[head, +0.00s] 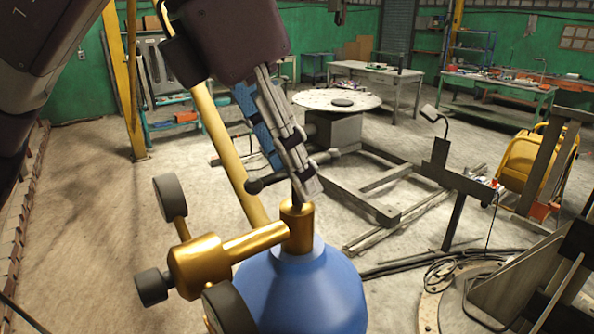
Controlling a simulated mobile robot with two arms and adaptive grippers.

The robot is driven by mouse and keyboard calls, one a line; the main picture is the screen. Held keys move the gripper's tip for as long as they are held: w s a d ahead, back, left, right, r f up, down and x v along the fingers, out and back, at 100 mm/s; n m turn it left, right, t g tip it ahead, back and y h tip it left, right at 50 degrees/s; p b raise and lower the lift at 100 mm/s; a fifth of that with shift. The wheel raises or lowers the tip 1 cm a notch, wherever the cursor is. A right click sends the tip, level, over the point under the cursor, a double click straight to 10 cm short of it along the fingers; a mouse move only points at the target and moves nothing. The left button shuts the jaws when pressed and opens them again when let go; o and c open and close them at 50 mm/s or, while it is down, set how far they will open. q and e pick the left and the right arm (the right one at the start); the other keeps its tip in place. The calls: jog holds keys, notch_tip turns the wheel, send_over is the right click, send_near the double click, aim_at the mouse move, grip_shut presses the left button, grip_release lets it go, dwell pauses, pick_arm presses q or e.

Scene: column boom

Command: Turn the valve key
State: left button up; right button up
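A blue gas cylinder (300,295) stands upright at the bottom centre, with a brass valve (297,228) on top. A brass regulator body (198,265) with dark round gauges branches off to the left. The valve key (256,186) shows as a dark crossbar with a rounded left end, just above the valve. My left gripper (303,178) comes down from the upper left, with its fingertips at the key, over the valve top. The fingers cover the key's middle, so their grip on it is unclear. My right gripper is not in view.
A round welding table (337,100) stands on a floor frame behind the cylinder. Loose cables (455,275) lie at the lower right. Workbenches (390,82) line the back. The floor at left is mostly clear.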

pick_arm(q)
jog(key=shift+w+d+f, duration=0.2)
jog(key=shift+w+f, duration=0.25)
jog(key=shift+f, duration=0.15)
jog(key=shift+w+d+f, duration=0.15)
jog(key=shift+w+f, duration=0.25)
jog(key=shift+f, duration=0.2)
jog(key=shift+w+d+f, duration=0.15)
jog(key=shift+w+f, duration=0.1)
jog(key=shift+w, duration=0.2)
jog(key=shift+s, duration=0.2)
jog(key=shift+c, duration=0.4)
grip_shut()
jog(key=shift+m+g, duration=0.3)
jog(key=shift+m, duration=0.2)
jog(key=shift+o, duration=0.3)
grip_release()
jog(key=shift+r, duration=0.2)
jog(key=v, duration=1.1)
jog(key=shift+s+a+r, duration=0.15)
jog(key=shift+a+r, duration=0.1)
jog(key=shift+r, duration=0.05)
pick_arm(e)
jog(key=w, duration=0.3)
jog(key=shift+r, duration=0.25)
